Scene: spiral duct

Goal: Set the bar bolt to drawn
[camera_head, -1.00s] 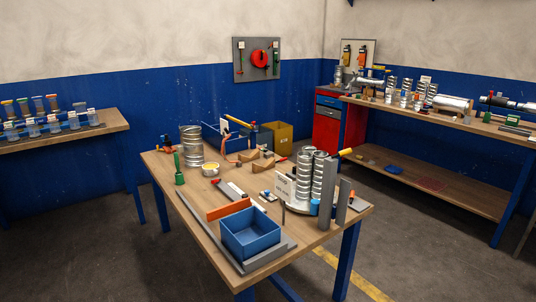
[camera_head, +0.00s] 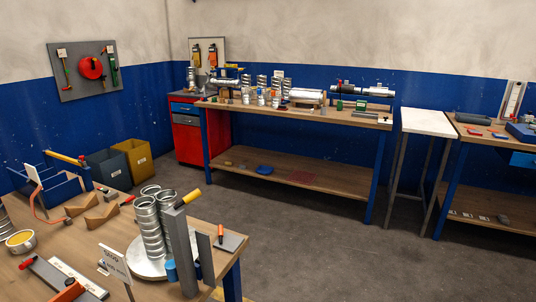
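I cannot make out a bar bolt in the head view; no part here is clear enough to name as one. Neither of my grippers is in view.
A near wooden bench (camera_head: 60,273) at lower left holds spiral duct pieces (camera_head: 147,222) and tools. A red cabinet (camera_head: 188,142) and a long bench (camera_head: 285,113) line the back wall. A white-topped stand (camera_head: 427,122) and another bench are at right. The middle floor (camera_head: 300,235) is clear.

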